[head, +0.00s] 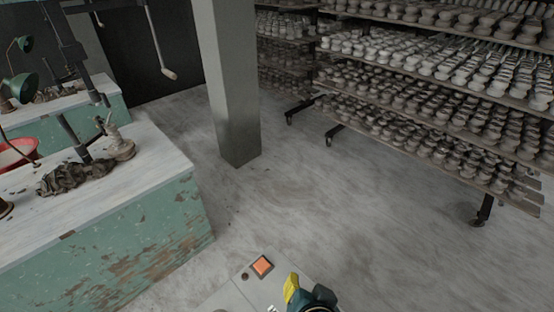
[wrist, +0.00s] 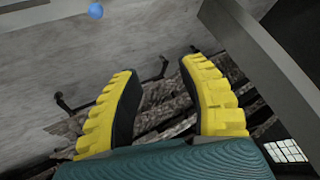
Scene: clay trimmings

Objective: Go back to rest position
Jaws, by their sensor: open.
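My gripper (wrist: 163,105) is open in the wrist view, its two yellow ridged fingers with black inner pads standing apart. Nothing is between the fingers; behind the gap, farther off, lie the shelf racks and floor. In the head view a yellow finger (head: 291,288) and a dark teal part of my gripper show at the bottom edge, near my own base; the other finger is not clear there.
A worn green workbench (head: 110,250) with a pale top stands at left, bearing a dark clay heap (head: 75,178). A grey pillar (head: 228,85) stands mid-back. Wheeled racks (head: 430,110) full of cups fill the right. The concrete floor (head: 350,210) between is clear.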

